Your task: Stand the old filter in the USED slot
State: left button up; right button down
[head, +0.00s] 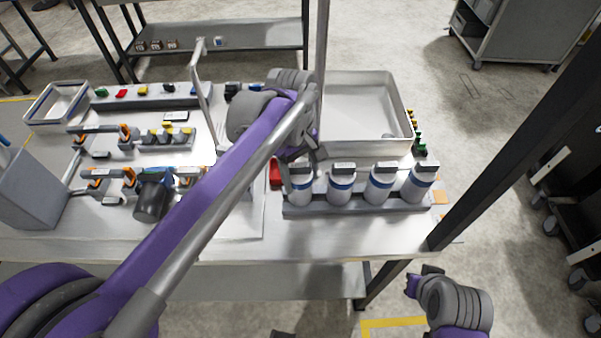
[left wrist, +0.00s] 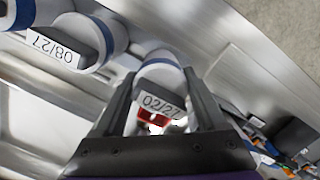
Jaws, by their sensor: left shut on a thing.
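The old filter may be the white canister with a blue band and grey top (head: 300,190) at the left end of the row. My left gripper (head: 302,157) is over it. In the left wrist view, my left gripper (left wrist: 160,92) is shut on a canister (left wrist: 160,70) whose tag (left wrist: 163,104) reads 02/27. Its height matches its neighbours; I cannot tell whether its base rests in the grey rack (head: 357,207). A neighbouring canister tag (left wrist: 62,50) reads 08/27. No USED marking is legible. My right arm shows at the lower right; its jaws are unclear.
A red item (head: 276,173) sits left of the row. A large grey tray (head: 405,82) lies behind it. Several small fittings and a dark cup (head: 152,201) stand left. A thin upright post (head: 321,50) rises behind my left gripper. The bench front (head: 330,240) is clear.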

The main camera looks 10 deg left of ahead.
pick_arm(q)
jog(key=shift+f, duration=0.25)
jog(key=o, duration=1.6)
jog(key=shift+r, duration=0.1)
jog(key=r, duration=0.7)
jog(key=a+r, duration=0.1)
jog(key=r, duration=0.2)
jog(key=shift+w+r+p, duration=0.3)
jog(key=shift+w+r, duration=0.05)
jog(key=shift+w, duration=0.05)
jog(key=shift+f, duration=0.1)
